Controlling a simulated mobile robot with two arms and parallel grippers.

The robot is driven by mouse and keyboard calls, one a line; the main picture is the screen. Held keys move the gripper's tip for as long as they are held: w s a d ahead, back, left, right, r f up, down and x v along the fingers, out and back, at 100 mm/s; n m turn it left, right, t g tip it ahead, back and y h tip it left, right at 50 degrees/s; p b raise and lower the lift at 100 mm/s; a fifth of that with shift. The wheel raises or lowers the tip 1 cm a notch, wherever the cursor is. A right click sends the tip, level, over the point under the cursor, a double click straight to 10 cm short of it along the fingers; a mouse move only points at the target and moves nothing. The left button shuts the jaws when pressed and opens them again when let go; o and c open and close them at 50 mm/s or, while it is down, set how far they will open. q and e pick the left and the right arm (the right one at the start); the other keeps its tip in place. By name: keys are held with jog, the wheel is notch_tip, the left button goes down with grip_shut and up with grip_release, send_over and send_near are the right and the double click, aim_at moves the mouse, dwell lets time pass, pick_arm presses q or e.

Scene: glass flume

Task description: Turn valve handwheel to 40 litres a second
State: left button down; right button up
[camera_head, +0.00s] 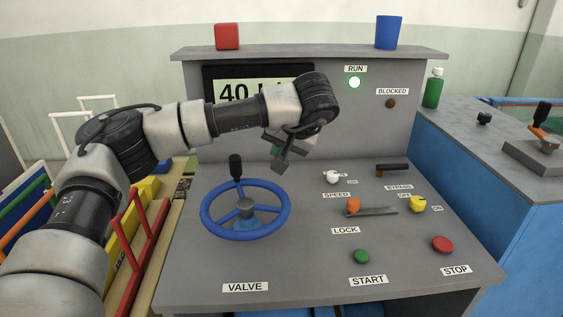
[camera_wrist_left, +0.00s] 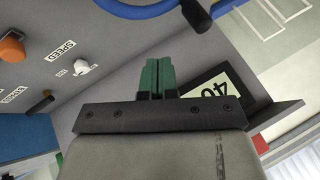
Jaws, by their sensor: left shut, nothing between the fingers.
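The blue valve handwheel (camera_head: 284,222) lies on the sloping grey console above the VALVE label, with a black knob (camera_head: 236,166) standing up at its far side. In the left wrist view part of the blue rim (camera_wrist_left: 140,9) and the black knob (camera_wrist_left: 196,15) show at the top. The display (camera_head: 232,93) shows 40, its unit partly hidden by my arm. My left gripper (camera_head: 277,150) is above and behind the wheel, apart from it; its green fingers (camera_wrist_left: 157,80) are shut and empty. My right gripper is not in view.
Right of the wheel are the white SPEED knob (camera_head: 332,177), orange LOCK lever (camera_head: 353,205), yellow knob (camera_head: 418,204), START button (camera_head: 361,256) and STOP button (camera_head: 442,244).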

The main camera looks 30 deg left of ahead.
aim_at(241, 166)
pick_arm(q)
jog(key=x, duration=0.9)
jog(key=shift+a+r+p, duration=0.1)
jog(key=shift+p, duration=0.2)
jog(key=a, duration=0.3)
jog(key=shift+s+a+p, duration=0.2)
jog(key=shift+s+p, duration=0.15)
jog(key=shift+s+a, duration=0.1)
jog(key=shift+a, duration=0.25)
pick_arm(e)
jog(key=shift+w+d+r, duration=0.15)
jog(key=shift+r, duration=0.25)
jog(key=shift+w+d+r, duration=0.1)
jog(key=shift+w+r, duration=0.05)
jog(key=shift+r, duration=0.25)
pick_arm(q)
jog(key=shift+s+a+p, duration=0.25)
jog(key=shift+a+p, duration=0.25)
jog(key=shift+p, duration=0.2)
jog(key=shift+a, duration=0.15)
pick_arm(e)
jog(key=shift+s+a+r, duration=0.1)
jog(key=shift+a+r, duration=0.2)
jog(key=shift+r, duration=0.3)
